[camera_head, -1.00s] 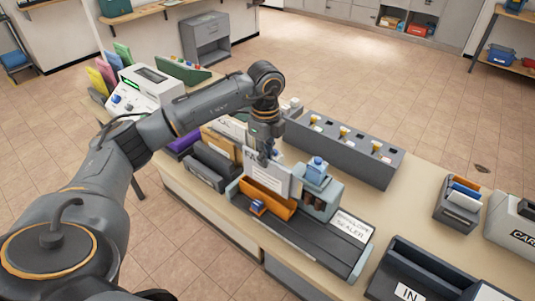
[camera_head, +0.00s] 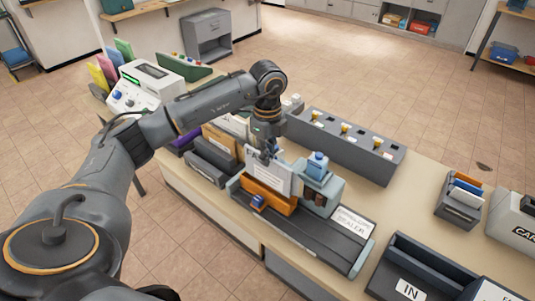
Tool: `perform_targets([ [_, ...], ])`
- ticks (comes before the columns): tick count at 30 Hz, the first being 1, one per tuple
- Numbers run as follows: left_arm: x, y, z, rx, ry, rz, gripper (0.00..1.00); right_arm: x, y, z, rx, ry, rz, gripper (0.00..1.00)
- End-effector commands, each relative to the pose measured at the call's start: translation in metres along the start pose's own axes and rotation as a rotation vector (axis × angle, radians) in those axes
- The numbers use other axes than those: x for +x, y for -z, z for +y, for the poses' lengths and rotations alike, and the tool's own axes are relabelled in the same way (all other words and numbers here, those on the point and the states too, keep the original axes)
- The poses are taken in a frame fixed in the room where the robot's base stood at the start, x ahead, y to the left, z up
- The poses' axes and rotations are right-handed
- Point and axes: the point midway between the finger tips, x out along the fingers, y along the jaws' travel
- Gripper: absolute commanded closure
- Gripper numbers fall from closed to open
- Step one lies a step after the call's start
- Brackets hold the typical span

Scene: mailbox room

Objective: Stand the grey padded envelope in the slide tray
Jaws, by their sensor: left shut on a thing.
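The grey padded envelope (camera_head: 267,176), pale with dark print on its face, stands upright. My left gripper (camera_head: 269,154) is shut on its top edge from above. The orange slide tray (camera_head: 270,202) sits on the dark envelope sealer (camera_head: 305,237). The envelope's lower part is at the tray, behind its front wall. Its bottom edge is hidden, so I cannot tell whether it touches the tray floor. My right gripper is not in view.
Behind is a long grey rack (camera_head: 345,145). Dark bins with envelopes (camera_head: 212,160) stand close on the left. A grey IN tray (camera_head: 425,268) is at the lower right.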

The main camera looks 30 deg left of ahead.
Motion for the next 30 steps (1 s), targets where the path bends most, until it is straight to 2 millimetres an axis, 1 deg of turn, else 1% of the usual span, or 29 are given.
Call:
perform_targets([
  [6,0.01,0.0,0.0,0.0,-0.001,0.0,1.0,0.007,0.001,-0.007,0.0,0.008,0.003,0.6],
  [14,0.025,-0.001,0.0,0.0,0.0,0.0,1.0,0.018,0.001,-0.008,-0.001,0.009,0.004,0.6],
  [25,0.027,-0.001,0.0,0.0,0.0,0.0,1.0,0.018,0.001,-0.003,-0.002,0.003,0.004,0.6],
  [30,0.034,-0.001,0.0,0.0,0.0,0.0,1.0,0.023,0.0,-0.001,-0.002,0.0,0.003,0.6],
])
